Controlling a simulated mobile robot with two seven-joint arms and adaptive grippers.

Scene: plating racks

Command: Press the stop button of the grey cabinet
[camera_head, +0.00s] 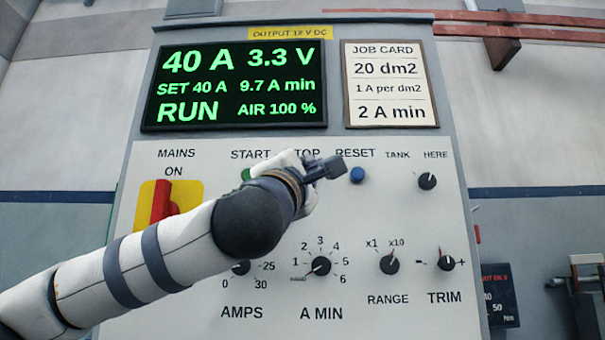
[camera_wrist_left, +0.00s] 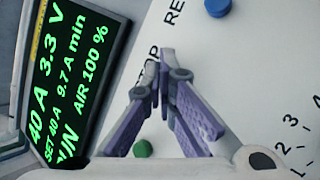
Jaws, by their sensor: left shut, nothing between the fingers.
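The grey cabinet (camera_head: 460,232) faces me with a pale control panel (camera_head: 225,150). My left gripper (camera_head: 328,168) is in front of the panel just below the STOP lettering, its fingers shut and empty. In the left wrist view the shut fingertips (camera_wrist_left: 166,62) point at the panel beside the partly covered STOP lettering. The stop button itself is hidden behind my gripper in both views. I cannot tell whether the fingertips touch it. The display (camera_head: 236,86) reads RUN, 40 A and 3.3 V. My right gripper is not in view.
The green start button (camera_wrist_left: 142,148) is left of my gripper, mostly covered in the head view. The blue reset button (camera_head: 357,175) is just to its right. A red mains switch (camera_head: 162,202) is at the left. Several black knobs, including the range knob (camera_head: 389,264), sit lower and right.

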